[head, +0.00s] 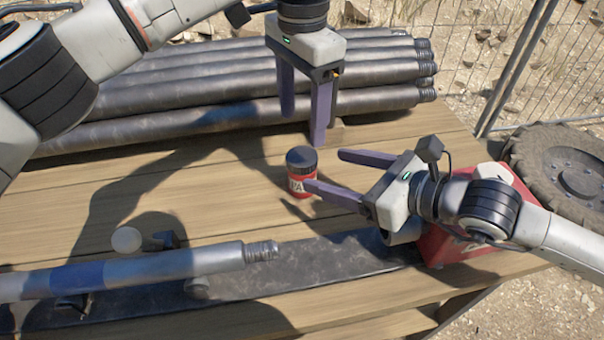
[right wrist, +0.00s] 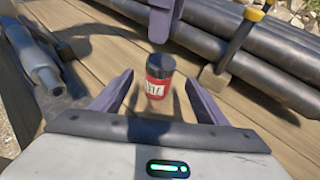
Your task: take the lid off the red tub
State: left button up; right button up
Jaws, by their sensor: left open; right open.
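The red tub (head: 302,183) stands upright on the wooden table, with its dark lid (head: 301,156) on top. The tub (right wrist: 158,90) and its lid (right wrist: 161,63) also show in the right wrist view. My right gripper (head: 336,174) is open, its purple fingers pointing left toward the tub. In the right wrist view the tub is ahead, between the lines of the two fingers (right wrist: 160,92). My left gripper (head: 319,132) is open and empty, pointing down above and slightly right of the lid, apart from it. Its fingers (right wrist: 163,38) show behind the tub in the right wrist view.
Several dark pipes (head: 210,95) lie stacked at the back of the table. A grey-blue pipe (head: 150,268) lies at the front left over a dark mat (head: 320,262). A red box (head: 440,250) sits at the right, under my right arm. A tyre (head: 565,165) is beyond the table.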

aim_at(314, 166)
jog(key=x, duration=0.6)
jog(key=shift+w, duration=0.1)
